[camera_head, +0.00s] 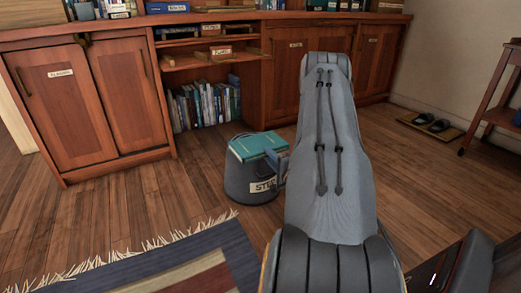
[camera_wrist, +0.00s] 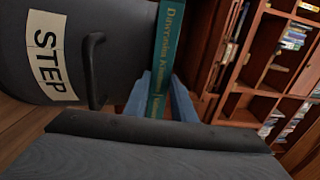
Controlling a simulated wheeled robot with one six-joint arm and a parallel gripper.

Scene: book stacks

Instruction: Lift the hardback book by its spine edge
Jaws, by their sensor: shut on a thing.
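The teal hardback book (camera_head: 258,147) lies flat on top of a dark grey round step stool (camera_head: 237,183) labelled "STEP". In the wrist view, turned sideways, the book's teal spine (camera_wrist: 170,40) with pale lettering faces my gripper. My gripper (camera_wrist: 160,98) has its blue fingers on the two sides of the spine edge and is shut on it. In the head view, my gripper (camera_head: 273,160) is at the book's right corner, partly hidden by my arm. The book looks on or very close to the stool top; I cannot tell whether there is a gap.
The stool's dark handle (camera_wrist: 95,70) stands out near my gripper. A wooden cabinet (camera_head: 128,95) with a lower shelf of books (camera_head: 205,105) stands behind. A fringed rug (camera_head: 185,265) lies in front, and slippers on a mat (camera_head: 430,124) lie at right. Bare floor surrounds the stool.

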